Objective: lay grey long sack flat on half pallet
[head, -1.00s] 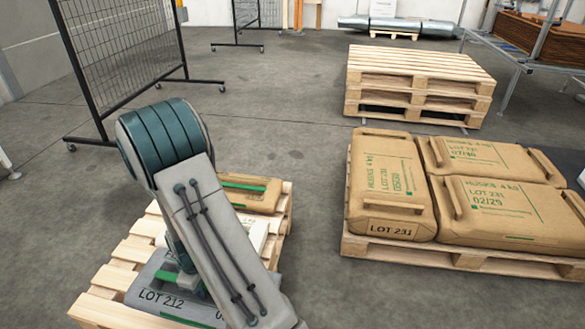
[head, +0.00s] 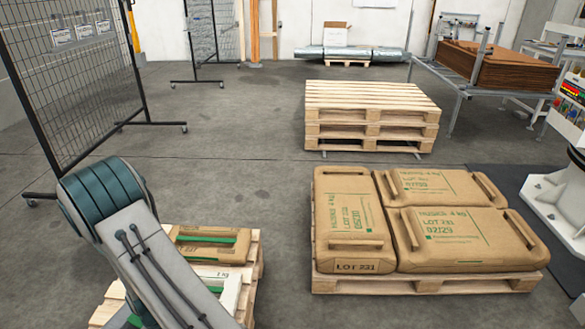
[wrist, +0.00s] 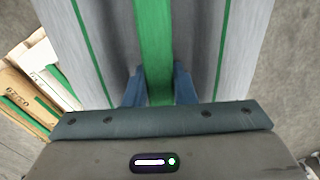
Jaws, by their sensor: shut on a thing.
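In the wrist view the grey long sack (wrist: 105,45), with green edge lines and a green strap handle (wrist: 153,40), fills the middle. My gripper (wrist: 157,88) has its blue fingers on both sides of the strap and is shut on it. In the head view my arm hides the gripper, and the grey sack cannot be made out. A small pallet (head: 257,262), apparently the half pallet, stands at bottom left beside my arm. It bears a brown sack (head: 212,245) and a white sack (head: 230,287). Its near end is hidden or cut off.
A larger pallet (head: 430,286) with three brown sacks (head: 350,222) stands to the right. A stack of empty pallets (head: 370,130) is behind it. Mesh panels (head: 75,90) stand at left, and a white machine base (head: 555,205) at right. Floor between the pallets is clear.

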